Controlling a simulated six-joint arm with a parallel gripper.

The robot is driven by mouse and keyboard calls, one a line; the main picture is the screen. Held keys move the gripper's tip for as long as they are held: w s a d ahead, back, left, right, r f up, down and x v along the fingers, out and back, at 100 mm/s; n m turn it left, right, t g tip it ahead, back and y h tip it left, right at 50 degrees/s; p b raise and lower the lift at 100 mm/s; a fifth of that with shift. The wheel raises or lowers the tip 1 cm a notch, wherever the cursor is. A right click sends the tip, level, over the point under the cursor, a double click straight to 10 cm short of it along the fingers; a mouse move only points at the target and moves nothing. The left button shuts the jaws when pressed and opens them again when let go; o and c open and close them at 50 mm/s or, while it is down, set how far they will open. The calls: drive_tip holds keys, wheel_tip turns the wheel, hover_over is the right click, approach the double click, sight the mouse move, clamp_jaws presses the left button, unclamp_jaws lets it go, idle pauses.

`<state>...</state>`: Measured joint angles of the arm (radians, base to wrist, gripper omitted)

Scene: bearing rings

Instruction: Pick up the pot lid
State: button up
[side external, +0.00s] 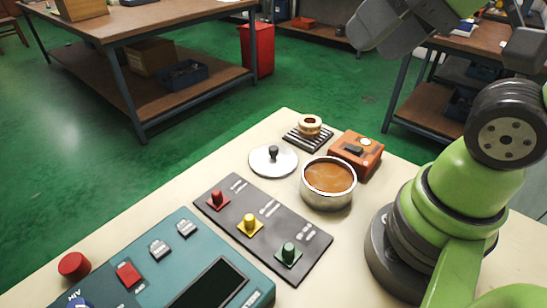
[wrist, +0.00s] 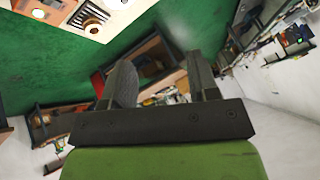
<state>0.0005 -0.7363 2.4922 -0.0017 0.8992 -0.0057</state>
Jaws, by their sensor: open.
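The pot lid (side external: 260,163) is a pale round disc with a dark knob. It lies flat on the cream table in the side external view, left of the pot (side external: 328,196). The pot is silvery, uncovered, and holds brown-orange contents. My gripper (wrist: 160,76) shows in the wrist view with its two dark fingers apart and nothing between them. It points away from the table top, toward the room. In the side external view the arm rises at the right, and its fingertips are not clearly seen. The gripper is well away from the lid.
A dark slatted rack (side external: 296,141) with a cream ring (side external: 310,125) stands behind the lid. An orange box (side external: 347,146) is behind the pot. A grey panel with red, yellow and green knobs (side external: 230,222) and a teal console (side external: 142,277) lie in front.

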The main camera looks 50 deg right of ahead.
drive_tip(key=w+d+f+n+g, duration=0.2)
drive_tip(key=w, duration=0.6)
drive_tip(key=n+g+h, duration=0.2)
drive_tip(key=n+g, duration=0.3)
hover_over(274, 147)
wheel_tip(274, 147, down, 22)
drive_tip(key=shift+d+f, duration=0.1)
drive_tip(key=shift+d, duration=0.05)
drive_tip(key=shift+a+f, duration=0.15)
drive_tip(key=shift+f, duration=1.4)
drive_tip(key=shift+a+f, duration=0.1)
drive_tip(key=shift+f, duration=1.4)
clamp_jaws()
drive_tip(key=shift+r, duration=0.15)
